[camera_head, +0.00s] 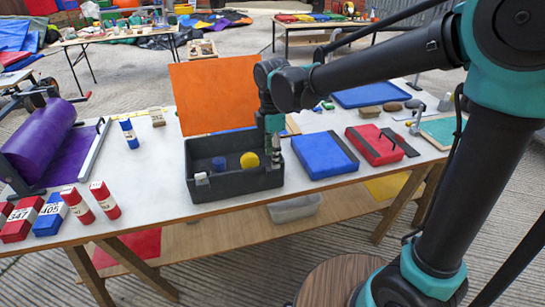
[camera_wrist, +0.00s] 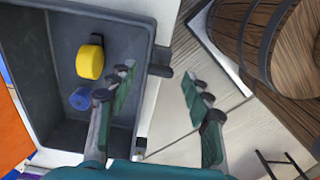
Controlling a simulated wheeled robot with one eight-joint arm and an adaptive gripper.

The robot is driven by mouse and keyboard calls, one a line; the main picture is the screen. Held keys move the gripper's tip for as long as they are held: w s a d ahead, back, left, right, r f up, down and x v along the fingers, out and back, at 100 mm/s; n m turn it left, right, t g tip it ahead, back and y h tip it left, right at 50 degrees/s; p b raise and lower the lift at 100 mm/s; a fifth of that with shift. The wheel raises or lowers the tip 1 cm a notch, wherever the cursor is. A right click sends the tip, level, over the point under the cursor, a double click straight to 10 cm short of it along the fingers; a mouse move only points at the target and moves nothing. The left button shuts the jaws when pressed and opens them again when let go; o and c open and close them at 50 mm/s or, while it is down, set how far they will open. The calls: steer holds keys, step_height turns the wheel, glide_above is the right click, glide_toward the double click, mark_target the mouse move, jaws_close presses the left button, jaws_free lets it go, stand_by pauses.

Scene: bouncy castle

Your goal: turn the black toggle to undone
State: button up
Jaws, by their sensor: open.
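The grey box (camera_head: 235,187) stands open on the white table, with a flat orange panel (camera_head: 215,97) upright behind it. In the wrist view, a small black piece, seemingly the black toggle (camera_wrist: 160,71), sticks out from the box's front wall. My gripper (camera_wrist: 158,78) is open around that wall. One finger is over the box's inside and the other is outside, with the black piece between them and no clear contact. In the head view, my gripper (camera_head: 275,145) is at the box's right end and the toggle is hard to make out.
A yellow piece (camera_head: 250,160) and a blue piece (camera_head: 218,163) lie inside the box. A blue case (camera_head: 324,156) and a red case (camera_head: 373,146) lie to its right. A wooden barrel (camera_head: 340,278) stands before the table. Free tabletop is left of the box.

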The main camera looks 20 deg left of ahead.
steer(key=shift+f, duration=0.65)
steer(key=shift+c, duration=0.6)
jaws_close()
